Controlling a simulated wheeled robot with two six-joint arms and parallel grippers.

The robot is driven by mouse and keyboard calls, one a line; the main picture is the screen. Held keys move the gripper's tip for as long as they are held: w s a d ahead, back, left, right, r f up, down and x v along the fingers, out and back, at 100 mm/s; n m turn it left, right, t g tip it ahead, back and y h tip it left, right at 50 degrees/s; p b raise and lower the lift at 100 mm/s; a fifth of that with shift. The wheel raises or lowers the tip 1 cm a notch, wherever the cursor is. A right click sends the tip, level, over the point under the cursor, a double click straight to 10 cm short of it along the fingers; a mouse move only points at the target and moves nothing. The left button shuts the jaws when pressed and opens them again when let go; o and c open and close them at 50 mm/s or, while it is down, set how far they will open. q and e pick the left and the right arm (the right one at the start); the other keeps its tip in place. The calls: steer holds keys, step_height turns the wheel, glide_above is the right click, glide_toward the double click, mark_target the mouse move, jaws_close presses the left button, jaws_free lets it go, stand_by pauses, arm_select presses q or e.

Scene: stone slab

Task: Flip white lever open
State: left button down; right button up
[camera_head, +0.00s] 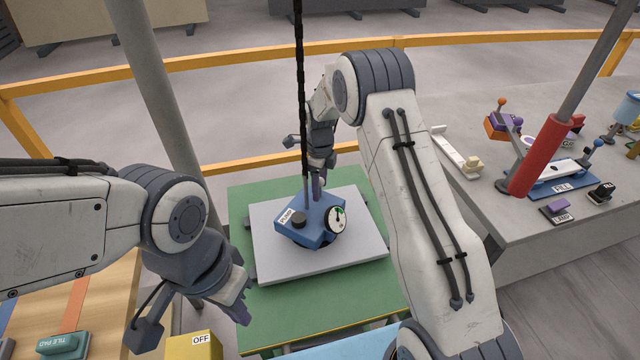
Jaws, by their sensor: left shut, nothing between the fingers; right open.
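A blue FILL unit (563,181) with a white top part and a dark blue ball-ended handle (590,150) sits on the right bench. A long white bar (455,152) with a tan end block lies left of it on the same bench. I cannot tell which white part is the lever. My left gripper (238,303) is shut and empty at the lower left, far from both. My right gripper (318,183) is open, pointing down just behind a blue device on the stone slab, away from the bench; its fingertips are partly hidden.
The blue device (314,232) with a round dial sits on the grey slab (280,265) on a green table (240,195). A black cable hangs above it. A red-sleeved pole (537,150) stands before the FILL unit. A yellow OFF box (197,345) is at lower left.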

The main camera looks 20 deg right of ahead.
jaws_close()
stand_by(1.5)
